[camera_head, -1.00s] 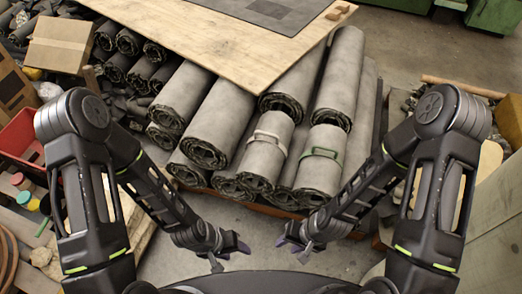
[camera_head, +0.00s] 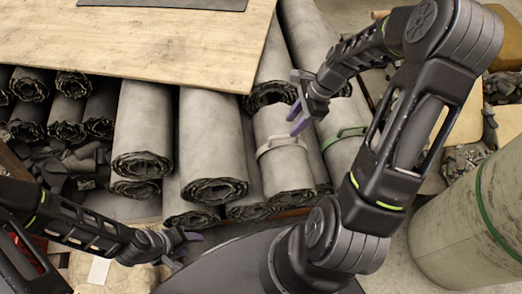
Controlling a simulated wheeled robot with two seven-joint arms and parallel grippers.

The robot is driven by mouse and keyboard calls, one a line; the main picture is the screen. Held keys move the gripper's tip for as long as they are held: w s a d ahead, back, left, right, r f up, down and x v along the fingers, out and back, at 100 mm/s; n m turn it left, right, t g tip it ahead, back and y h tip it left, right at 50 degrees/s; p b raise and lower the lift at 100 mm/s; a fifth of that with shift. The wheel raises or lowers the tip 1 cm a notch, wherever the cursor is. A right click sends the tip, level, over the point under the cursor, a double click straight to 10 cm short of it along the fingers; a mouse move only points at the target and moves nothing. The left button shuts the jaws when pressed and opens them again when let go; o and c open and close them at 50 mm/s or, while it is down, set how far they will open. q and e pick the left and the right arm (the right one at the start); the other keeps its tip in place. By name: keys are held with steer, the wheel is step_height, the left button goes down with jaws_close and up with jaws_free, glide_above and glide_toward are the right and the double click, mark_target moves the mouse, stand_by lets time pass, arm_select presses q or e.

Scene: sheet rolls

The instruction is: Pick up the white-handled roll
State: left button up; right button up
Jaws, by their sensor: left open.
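The white-handled roll (camera_head: 288,176) is a short grey roll with a pale strap handle (camera_head: 281,144) around it, lying among the other rolls near the picture's middle. My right gripper (camera_head: 293,105) is above its far part, just beyond the handle, with its fingers apart and nothing between them. I cannot tell whether it touches the roll. My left gripper (camera_head: 188,252) is open and empty, low at the left, in front of the near roll ends. The green-handled roll (camera_head: 341,158) lies to the right, partly hidden by my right arm.
Several long grey rolls (camera_head: 212,140) lie side by side on the left. A wooden board (camera_head: 140,45) rests over their far ends. A large pale roll with a green band (camera_head: 460,232) stands at the right. Dark scraps (camera_head: 80,165) lie at the left.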

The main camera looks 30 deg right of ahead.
mark_target(285, 135)
steer(key=shift+d, duration=0.1)
steer(key=shift+x, duration=1.3)
steer(key=b+x, duration=0.1)
steer(key=x, duration=0.4)
steer(key=shift+f, duration=0.15)
steer(key=shift+c, duration=0.2)
jaws_close()
